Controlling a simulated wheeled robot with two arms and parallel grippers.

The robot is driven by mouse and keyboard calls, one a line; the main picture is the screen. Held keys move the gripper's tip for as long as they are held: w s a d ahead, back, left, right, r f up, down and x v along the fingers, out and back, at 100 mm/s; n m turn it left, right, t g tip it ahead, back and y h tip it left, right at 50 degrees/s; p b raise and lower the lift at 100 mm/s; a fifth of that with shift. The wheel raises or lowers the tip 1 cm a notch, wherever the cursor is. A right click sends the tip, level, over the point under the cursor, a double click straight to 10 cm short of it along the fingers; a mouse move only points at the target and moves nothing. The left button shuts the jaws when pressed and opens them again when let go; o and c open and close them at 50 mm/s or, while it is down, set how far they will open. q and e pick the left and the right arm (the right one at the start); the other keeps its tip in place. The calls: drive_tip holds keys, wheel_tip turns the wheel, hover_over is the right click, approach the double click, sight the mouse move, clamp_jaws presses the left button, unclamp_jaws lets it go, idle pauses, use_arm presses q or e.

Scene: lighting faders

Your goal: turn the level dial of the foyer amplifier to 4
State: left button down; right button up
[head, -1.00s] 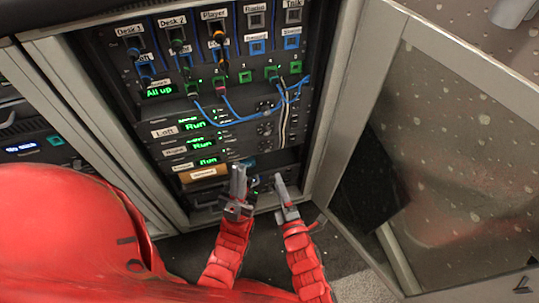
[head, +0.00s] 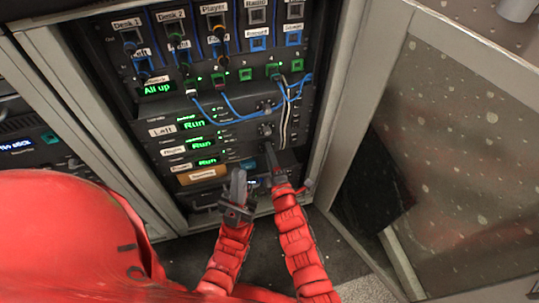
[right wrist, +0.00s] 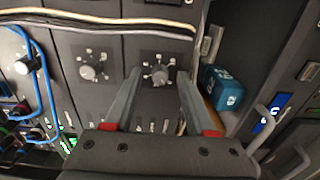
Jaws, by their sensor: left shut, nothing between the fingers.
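The foyer amplifier (head: 228,156) is the lowest of three stacked amplifiers with green "Run" displays in the head view. Its label is blurred. In the right wrist view its level dial (right wrist: 159,75) is a small grey knob ringed by marks too small to read. My right gripper (head: 268,147) is at the amplifier's front, hiding the dial in the head view. In the right wrist view its fingers (right wrist: 160,80) stand apart on either side of the dial, with gaps visible. The dial's setting cannot be read. My left gripper (head: 238,173) is shut and empty, lower and to the left.
The middle amplifier's dial (right wrist: 91,72) is beside the foyer one. Blue cables (head: 235,112) and pale cables (head: 285,125) hang near the dials. A blue object (right wrist: 222,88) lies below the amplifiers. An open cabinet door (head: 455,150) stands right.

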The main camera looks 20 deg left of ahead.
clamp_jaws()
drive_tip(key=shift+m+p, duration=0.3)
drive_tip(key=shift+m, duration=0.1)
drive_tip(key=m+p, duration=1.1)
drive_tip(key=m, duration=0.9)
drive_tip(key=shift+p, duration=0.35)
drive_tip(key=shift+m, duration=0.4)
